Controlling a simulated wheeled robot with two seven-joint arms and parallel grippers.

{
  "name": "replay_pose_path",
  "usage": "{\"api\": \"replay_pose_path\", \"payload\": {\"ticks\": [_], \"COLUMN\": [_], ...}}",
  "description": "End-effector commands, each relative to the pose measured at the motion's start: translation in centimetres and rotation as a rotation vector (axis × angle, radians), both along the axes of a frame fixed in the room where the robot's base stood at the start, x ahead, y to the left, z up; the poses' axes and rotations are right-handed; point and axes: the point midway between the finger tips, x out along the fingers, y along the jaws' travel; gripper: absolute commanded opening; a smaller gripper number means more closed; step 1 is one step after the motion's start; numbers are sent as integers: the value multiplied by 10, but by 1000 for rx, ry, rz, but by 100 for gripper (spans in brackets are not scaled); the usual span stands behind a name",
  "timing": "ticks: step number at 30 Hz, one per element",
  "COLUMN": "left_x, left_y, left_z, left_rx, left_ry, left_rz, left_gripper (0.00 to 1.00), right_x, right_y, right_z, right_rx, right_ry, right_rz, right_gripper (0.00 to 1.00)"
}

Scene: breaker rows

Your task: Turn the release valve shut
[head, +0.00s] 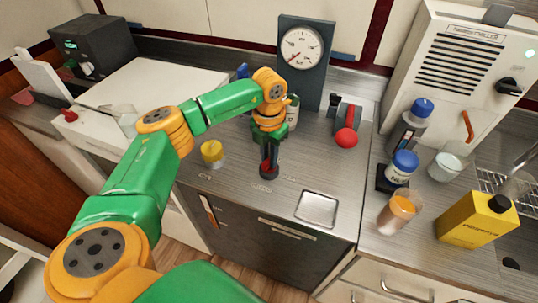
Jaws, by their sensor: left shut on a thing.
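My left gripper (269,165) points down just above the steel counter, in front of the gauge stand (315,85). It is shut on a small dark and red piece (273,157), mostly hidden by the fingers; I cannot tell if this is the release valve. The gauge stand is a dark upright panel with a round white dial (300,48) and a red needle. A red ball knob (346,138) on a dark and grey fitting is to the right of my gripper, apart from it. My right gripper is not in view.
A yellow-capped jar (212,153) stands left of my gripper, and a bottle (292,113) close behind it. A shallow metal tray (318,208) lies front right. Bottles, a beaker (447,167) and a yellow can (478,220) crowd the right, below the chiller (465,65).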

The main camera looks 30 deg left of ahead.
Motion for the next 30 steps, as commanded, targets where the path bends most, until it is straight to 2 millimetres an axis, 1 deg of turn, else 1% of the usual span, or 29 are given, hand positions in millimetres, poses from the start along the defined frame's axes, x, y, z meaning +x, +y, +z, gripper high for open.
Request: {"api": "replay_pose_path", "payload": {"ticks": [6,12,19,30], "left_x": [1,1,1,1], "left_y": [0,0,0,0], "left_z": [2,1,1,1], "left_rx": [1,0,0,0], "left_ry": [-3,-3,-3,-4], "left_rz": [148,240,294,306], "left_gripper": [0,0,0,0], "right_x": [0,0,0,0], "right_y": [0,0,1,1], "right_z": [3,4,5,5], "right_rx": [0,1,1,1], "right_ry": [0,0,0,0], "right_rz": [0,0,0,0], "right_gripper": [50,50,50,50]}}
